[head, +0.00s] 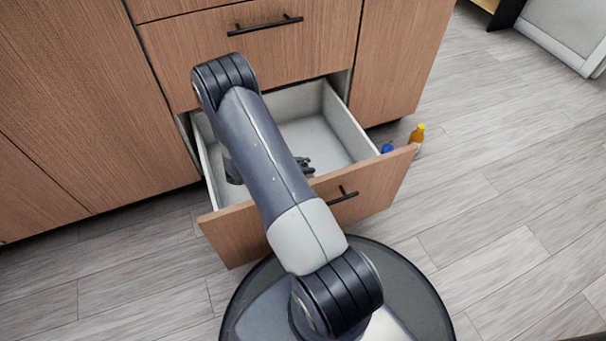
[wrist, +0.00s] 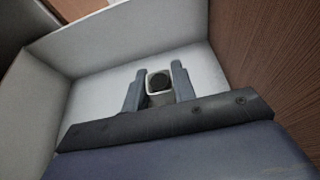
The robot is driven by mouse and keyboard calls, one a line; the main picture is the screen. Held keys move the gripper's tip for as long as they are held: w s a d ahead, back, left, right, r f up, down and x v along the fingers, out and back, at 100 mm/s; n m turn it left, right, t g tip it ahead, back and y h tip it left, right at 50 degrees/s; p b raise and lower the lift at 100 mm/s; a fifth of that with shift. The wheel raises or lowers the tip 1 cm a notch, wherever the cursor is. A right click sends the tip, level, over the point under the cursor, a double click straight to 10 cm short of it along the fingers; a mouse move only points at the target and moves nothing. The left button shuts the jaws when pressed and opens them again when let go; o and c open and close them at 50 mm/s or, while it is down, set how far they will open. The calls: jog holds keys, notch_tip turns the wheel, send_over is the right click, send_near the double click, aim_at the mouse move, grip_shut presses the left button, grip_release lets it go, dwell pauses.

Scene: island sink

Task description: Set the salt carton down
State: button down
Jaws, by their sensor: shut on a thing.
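The salt carton (wrist: 160,80) shows end-on in the wrist view, pale with a dark round patch on its end. My gripper (wrist: 158,78) is shut on it, with one finger on each side. Both are over the pale floor of the open drawer (wrist: 90,42). I cannot tell whether the carton touches that floor. In the head view, part of my gripper (head: 306,166) shows inside the drawer (head: 385,187), and my arm hides the carton.
The drawer is pulled out below a closed drawer (head: 300,45) in a wooden cabinet. Its visible floor looks bare. An orange bottle with a yellow cap (head: 416,137) and a small blue item (head: 387,148) are beyond the drawer's right side. Open grey floor lies to the right.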

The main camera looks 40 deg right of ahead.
notch_tip(320, 180, down, 3)
jog(key=shift+r+b, duration=0.1)
jog(key=shift+b, duration=0.45)
jog(key=c, duration=1.2)
grip_release()
jog(key=shift+o, duration=0.2)
jog(key=p+v, duration=0.4)
jog(key=v, duration=0.8)
